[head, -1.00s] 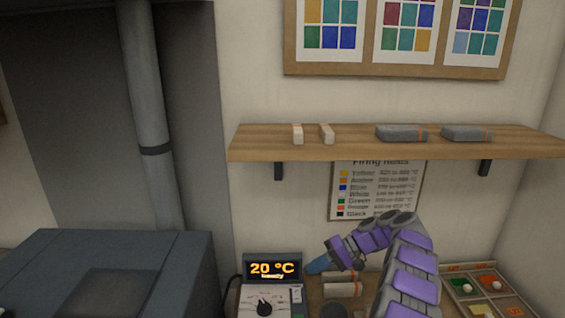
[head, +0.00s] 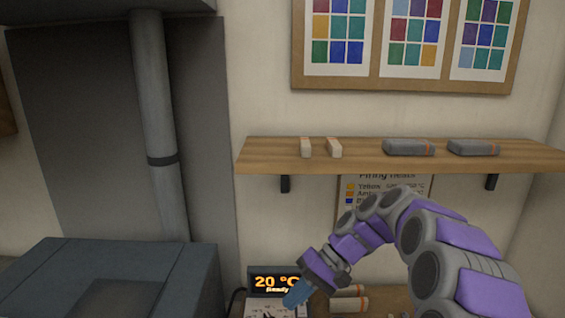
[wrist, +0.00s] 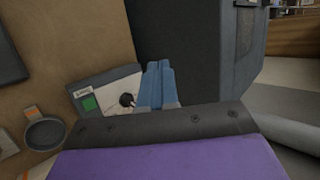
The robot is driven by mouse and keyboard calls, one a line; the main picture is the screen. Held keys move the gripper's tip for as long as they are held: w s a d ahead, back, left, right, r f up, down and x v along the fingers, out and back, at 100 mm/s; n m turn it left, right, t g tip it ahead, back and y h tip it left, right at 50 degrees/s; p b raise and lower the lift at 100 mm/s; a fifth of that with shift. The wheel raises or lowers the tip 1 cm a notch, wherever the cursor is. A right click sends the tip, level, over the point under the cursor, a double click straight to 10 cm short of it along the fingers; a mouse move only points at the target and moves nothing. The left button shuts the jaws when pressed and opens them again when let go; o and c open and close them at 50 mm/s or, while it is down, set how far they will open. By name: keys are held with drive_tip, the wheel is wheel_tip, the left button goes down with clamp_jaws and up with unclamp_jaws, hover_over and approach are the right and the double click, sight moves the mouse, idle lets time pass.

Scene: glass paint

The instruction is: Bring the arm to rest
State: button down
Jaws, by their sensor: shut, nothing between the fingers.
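My gripper (head: 297,294) shows as blue fingers at the end of my purple and grey arm. It hangs pointing down and left in front of the control box (head: 262,282), whose display reads 20 °C and "Ready". In the wrist view the blue fingers (wrist: 158,84) are together, with nothing between them. They overlap the right part of the control box (wrist: 98,90), beside its black knob (wrist: 127,99) and green button. I cannot tell whether they touch it.
A wooden shelf (head: 270,157) holds pale blocks and grey bundles. The kiln-like dark box (head: 90,275) stands at left. Rolled items (head: 348,298) lie right of the control box. A round dark dish (wrist: 44,133) is at left in the wrist view. Open floor (wrist: 290,170) shows at lower right.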

drive_tip(key=s+d+h, duration=0.2)
drive_tip(key=s+h, duration=0.2)
drive_tip(key=s, duration=1.2)
drive_tip(key=s+d+f+h, duration=0.2)
drive_tip(key=s+d, duration=0.2)
drive_tip(key=s, duration=0.4)
drive_tip(key=s+d+f+m+t+h, duration=0.1)
drive_tip(key=s+d+f+h, duration=0.1)
drive_tip(key=s+d, duration=0.3)
drive_tip(key=s, duration=0.3)
drive_tip(key=shift+s+d+f+t+h, duration=0.25)
drive_tip(key=shift+s+f+t+h, duration=0.05)
drive_tip(key=shift+f+h, duration=0.1)
